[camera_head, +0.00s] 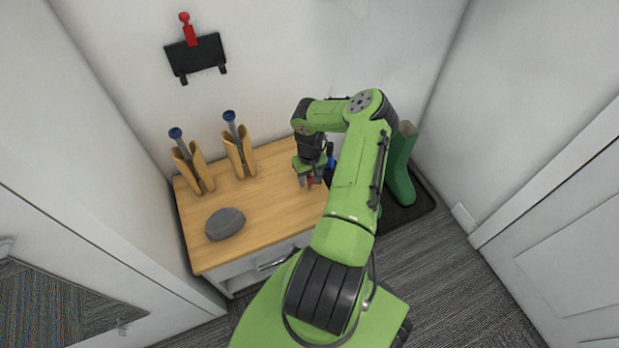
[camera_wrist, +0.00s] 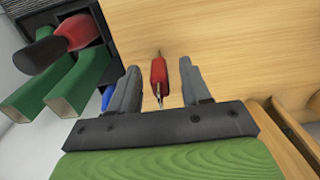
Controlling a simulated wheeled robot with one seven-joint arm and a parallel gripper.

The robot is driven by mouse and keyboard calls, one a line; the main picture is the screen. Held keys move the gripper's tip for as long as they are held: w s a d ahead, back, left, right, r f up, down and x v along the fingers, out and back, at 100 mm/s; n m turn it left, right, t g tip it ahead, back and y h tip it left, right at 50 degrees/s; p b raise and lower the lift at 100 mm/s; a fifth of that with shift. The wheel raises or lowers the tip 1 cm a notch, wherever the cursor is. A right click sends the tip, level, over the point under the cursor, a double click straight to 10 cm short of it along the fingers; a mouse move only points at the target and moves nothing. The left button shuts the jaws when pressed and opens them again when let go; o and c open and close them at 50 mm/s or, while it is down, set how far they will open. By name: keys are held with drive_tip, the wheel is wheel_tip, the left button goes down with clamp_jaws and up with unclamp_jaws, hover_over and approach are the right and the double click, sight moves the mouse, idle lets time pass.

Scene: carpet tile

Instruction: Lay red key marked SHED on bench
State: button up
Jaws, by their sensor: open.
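A red key (camera_wrist: 158,72) with a thin metal shaft lies on the bare wooden bench (camera_wrist: 235,50), between the fingers of my open gripper (camera_wrist: 158,88). Clear gaps show on both sides of it in the wrist view, so neither finger touches it. Any SHED marking cannot be read. In the head view my gripper (camera_head: 311,180) is low over the right part of the bench (camera_head: 265,205), with a bit of the red key (camera_head: 310,182) showing beneath it.
A grey stone-like object (camera_head: 225,223) and two tan holders (camera_head: 239,155) with blue-topped items stand on the bench. A black wall rack (camera_head: 196,55) carries a red item (camera_head: 188,32). Green boots (camera_head: 401,165) stand in a black tray at right. The bench middle is clear.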

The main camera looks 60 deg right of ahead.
wheel_tip(320, 180, up, 11)
drive_tip(key=p, duration=0.3)
drive_tip(key=shift+r, duration=0.15)
drive_tip(key=w+a+r+n+t+h, duration=0.1)
drive_tip(key=w+a+r+n+h, duration=0.15)
drive_tip(key=a+r, duration=0.75)
drive_tip(key=w+a+r+n+h, duration=0.1)
drive_tip(key=w+a+r+n, duration=0.3)
drive_tip(key=r, duration=0.9)
drive_tip(key=s+a+r+t+y, duration=0.1)
drive_tip(key=s+a+r+t, duration=0.1)
drive_tip(key=s+a+r, duration=0.3)
drive_tip(key=s+a+r+t+y, duration=0.2)
drive_tip(key=s+a+r, duration=0.2)
drive_tip(key=s+a, duration=0.7)
drive_tip(key=a, duration=0.3)
drive_tip(key=shift+s+a+r+t, duration=0.15)
drive_tip(key=shift+a+r+t, duration=0.05)
drive_tip(key=shift+r+t, duration=0.15)
